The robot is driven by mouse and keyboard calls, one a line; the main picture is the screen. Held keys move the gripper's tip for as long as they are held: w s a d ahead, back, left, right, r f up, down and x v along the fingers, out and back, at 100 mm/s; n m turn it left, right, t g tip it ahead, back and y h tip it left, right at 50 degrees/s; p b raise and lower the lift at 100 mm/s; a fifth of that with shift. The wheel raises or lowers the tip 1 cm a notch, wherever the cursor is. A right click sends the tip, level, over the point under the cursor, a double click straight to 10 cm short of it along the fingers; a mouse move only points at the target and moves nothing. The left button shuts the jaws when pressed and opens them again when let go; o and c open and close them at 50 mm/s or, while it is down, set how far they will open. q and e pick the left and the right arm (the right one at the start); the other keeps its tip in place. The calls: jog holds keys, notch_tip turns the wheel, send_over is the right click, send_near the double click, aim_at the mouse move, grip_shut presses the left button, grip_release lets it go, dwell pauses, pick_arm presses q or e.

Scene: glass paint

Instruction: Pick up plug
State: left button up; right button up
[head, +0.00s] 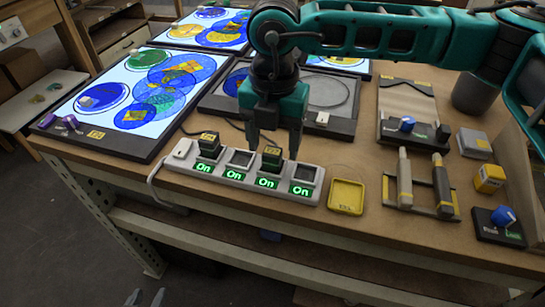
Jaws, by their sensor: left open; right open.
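A white power strip (181,171) lies along the table's front edge with several sockets in a row. A dark plug with a yellow label (209,145) stands in its left socket. A second dark plug with a yellow label (271,158) stands in the third socket from the left. My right gripper (273,148) points down over this second plug. It is open, with one finger on each side of the plug's top. I cannot tell whether the fingers touch it. The second and fourth sockets are empty.
Each socket has a green "On" light. A yellow tray (347,196) sits right of the strip. Two upright grey-and-white handles (404,178) and a blue knob (503,217) stand further right. Lit panels with coloured discs (135,92) lie at the left and back.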

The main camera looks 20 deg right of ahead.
aim_at(273, 151)
jog(key=shift+a+f, duration=0.1)
jog(key=shift+f, duration=1.45)
jog(key=shift+c, duration=0.3)
jog(key=shift+c, duration=0.7)
jog(key=c, duration=0.9)
jog(key=shift+o, duration=0.2)
jog(key=shift+r, duration=0.1)
